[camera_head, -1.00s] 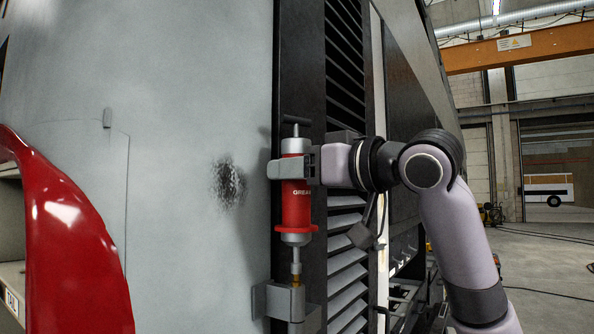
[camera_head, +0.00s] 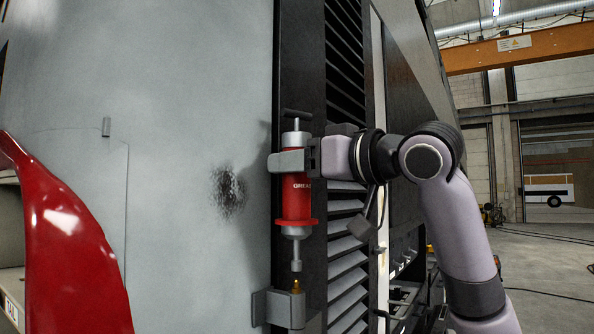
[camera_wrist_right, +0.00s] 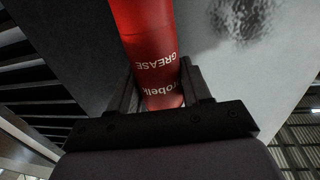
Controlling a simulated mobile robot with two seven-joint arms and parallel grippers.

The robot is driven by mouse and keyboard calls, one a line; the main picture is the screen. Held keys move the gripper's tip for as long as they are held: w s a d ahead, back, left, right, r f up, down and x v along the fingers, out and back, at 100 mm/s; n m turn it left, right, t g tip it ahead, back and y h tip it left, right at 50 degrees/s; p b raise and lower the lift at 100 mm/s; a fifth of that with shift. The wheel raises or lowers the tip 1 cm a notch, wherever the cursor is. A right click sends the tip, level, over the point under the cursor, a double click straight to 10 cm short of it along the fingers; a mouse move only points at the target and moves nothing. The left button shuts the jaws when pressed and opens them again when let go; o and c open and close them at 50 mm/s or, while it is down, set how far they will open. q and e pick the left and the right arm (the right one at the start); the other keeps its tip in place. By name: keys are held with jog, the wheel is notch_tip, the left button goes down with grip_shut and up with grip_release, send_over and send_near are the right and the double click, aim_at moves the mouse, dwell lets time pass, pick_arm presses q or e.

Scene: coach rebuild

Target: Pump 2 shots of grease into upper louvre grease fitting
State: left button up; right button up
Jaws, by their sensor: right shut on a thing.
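My right gripper (camera_head: 290,162) is shut around the red barrel of a grease gun (camera_head: 296,203). The gun is upright, with a dark T-handle on top, a red flange and a grey nozzle pointing down. The upper louvre grease fitting (camera_head: 296,286) is a small brass nipple on a grey bracket (camera_head: 272,308) beside the louvres. The nozzle tip hangs just above the fitting, with a small gap between them. In the right wrist view the red barrel (camera_wrist_right: 155,60) with "GREASE" lettering sits between the fingers. My left gripper is not in view.
Dark louvre slats (camera_head: 346,255) run down right of the gun, partly behind my right arm. A grey body panel (camera_head: 180,100) with a dark rough patch (camera_head: 229,190) lies to the left. A red fender (camera_head: 65,235) curves at lower left.

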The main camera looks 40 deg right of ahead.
aim_at(308, 134)
jog(key=shift+r, duration=2.15)
jog(key=shift+s, duration=0.1)
jog(key=d+b+v, duration=0.1)
jog(key=v, duration=0.6)
jog(key=shift+s+d, duration=0.15)
jog(key=shift+s, duration=0.1)
